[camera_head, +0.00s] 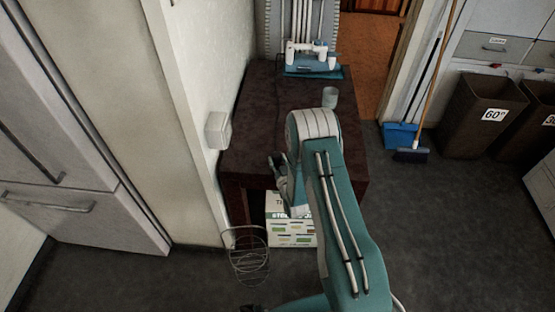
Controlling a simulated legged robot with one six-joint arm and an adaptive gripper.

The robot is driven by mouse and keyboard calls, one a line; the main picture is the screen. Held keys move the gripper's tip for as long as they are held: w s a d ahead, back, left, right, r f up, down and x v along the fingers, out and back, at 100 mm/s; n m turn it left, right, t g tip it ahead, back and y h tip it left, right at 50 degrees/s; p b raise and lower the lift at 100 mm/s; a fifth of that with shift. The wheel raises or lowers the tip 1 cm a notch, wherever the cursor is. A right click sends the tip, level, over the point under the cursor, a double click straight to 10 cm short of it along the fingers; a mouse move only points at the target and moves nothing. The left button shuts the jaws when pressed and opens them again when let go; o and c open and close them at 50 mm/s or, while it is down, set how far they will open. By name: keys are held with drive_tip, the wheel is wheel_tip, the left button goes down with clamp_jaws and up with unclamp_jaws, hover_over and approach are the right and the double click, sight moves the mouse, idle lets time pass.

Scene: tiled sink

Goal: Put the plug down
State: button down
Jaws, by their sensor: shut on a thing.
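My gripper (278,168) is at the left side of my teal and white arm, in front of the dark brown table. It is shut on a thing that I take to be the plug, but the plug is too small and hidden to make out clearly. A white socket box (218,130) is on the pale wall, to the left of my gripper and apart from it. The dark table (255,105) has bare top to the left of my arm.
A sewing-machine-like device (312,52) and a pale cup (330,97) stand on the table. A printed box (290,231) and a wire rack (247,258) are on the floor. A fridge (75,150) stands left; bins (482,112) and a broom (412,155) are right.

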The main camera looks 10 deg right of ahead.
drive_tip(key=shift+a+f, duration=0.1)
drive_tip(key=shift+f, duration=0.25)
drive_tip(key=shift+c, duration=1.1)
unclamp_jaws()
drive_tip(key=shift+s+f, duration=0.1)
drive_tip(key=shift+f, duration=0.05)
